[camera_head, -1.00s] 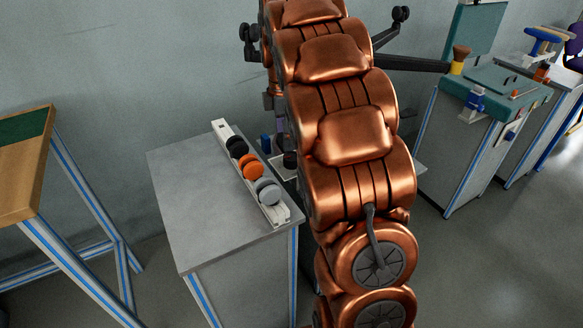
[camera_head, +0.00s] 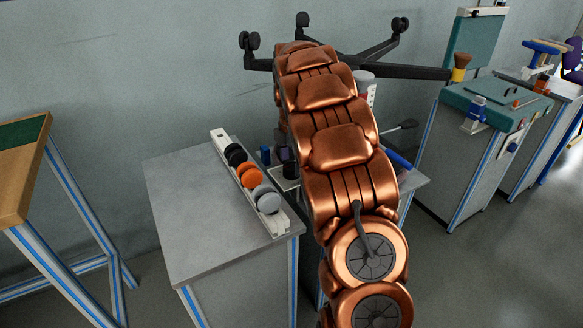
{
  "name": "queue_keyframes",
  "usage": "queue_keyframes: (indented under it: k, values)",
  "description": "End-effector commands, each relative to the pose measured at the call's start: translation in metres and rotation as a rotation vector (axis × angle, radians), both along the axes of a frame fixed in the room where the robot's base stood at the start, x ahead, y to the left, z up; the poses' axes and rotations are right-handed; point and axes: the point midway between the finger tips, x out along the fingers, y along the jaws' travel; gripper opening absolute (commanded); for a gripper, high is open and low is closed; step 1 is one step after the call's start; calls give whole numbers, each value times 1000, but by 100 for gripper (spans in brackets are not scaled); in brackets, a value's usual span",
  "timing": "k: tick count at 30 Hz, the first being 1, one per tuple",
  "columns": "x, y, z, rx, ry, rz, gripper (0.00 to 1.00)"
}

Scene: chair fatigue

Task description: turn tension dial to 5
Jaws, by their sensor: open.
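My copper arm fills the middle of the head view and reaches away over the work area. Its far end is hidden behind its own links, and I do not see my gripper. Beyond the arm is an upturned black chair base (camera_head: 405,70), its legs spread and casters pointing up. The tension dial is not visible; my arm covers the middle of the chair. A thin lever with a dark paddle end (camera_head: 406,125) sticks out right of the arm.
A grey cabinet (camera_head: 195,220) at left carries a white rack (camera_head: 283,222) with black, orange and grey casters. A blue-handled item (camera_head: 398,157) lies right of my arm. A teal-topped bench (camera_head: 495,108) stands at right, a wooden table (camera_head: 17,180) at far left.

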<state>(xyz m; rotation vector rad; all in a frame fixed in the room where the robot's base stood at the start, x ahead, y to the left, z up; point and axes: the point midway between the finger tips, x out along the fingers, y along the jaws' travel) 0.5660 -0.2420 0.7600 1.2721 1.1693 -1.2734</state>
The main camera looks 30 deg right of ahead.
Motion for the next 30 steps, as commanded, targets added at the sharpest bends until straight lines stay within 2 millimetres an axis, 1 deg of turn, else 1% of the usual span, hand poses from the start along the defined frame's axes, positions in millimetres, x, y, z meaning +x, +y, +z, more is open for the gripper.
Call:
queue_keyframes:
  k: [1,4,7,13,30]
  values:
    - [0,0,-7,0,0,-1,78]
    - [0,0,-15,-1,-1,0,78]
    - [0,0,-18,-1,-1,1,78]
    - [0,0,-17,-1,-2,1,77]
    - [0,0,-17,-1,-1,0,18]
